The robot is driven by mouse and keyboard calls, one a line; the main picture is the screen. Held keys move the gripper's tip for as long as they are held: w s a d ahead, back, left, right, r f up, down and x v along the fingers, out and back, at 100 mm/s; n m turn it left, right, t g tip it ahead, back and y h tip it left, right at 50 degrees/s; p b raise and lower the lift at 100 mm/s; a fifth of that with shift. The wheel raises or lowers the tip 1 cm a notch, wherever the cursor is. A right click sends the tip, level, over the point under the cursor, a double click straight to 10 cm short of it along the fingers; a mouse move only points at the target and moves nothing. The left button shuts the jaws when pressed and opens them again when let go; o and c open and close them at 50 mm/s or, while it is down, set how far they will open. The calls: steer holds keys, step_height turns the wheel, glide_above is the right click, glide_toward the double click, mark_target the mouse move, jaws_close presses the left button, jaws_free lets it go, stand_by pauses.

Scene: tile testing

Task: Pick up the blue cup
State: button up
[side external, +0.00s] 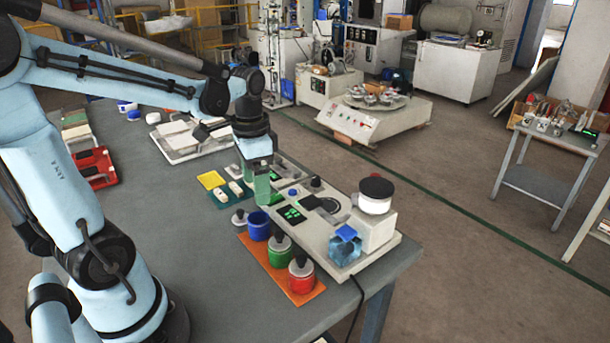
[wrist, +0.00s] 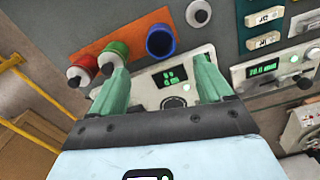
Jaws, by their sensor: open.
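The blue cup (side external: 259,226) stands upright and open-topped at the far left end of an orange mat (side external: 303,295) in the side view. In the wrist view the cup (wrist: 160,42) shows its dark inside, beyond and between my fingertips. My gripper (side external: 262,190) has green fingers and is above and slightly behind the cup in the side view. In the wrist view my gripper (wrist: 160,75) has its two fingers spread wide with nothing between them. The fingers do not touch the cup.
A green cup (side external: 279,250) and a red cup (side external: 301,276) with dark-knobbed lids stand beside the blue cup. A small grey lidded pot (side external: 239,219) is on its other side. A white instrument (side external: 318,215) lies close behind. The table (side external: 190,260) is clear at left.

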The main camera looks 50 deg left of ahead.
mark_target(258, 222)
steer(key=shift+s+a+f, duration=0.1)
steer(key=shift+a+f, duration=0.05)
steer(key=shift+f, duration=5.35)
steer(key=shift+c, duration=0.3)
steer(key=c, duration=1.2)
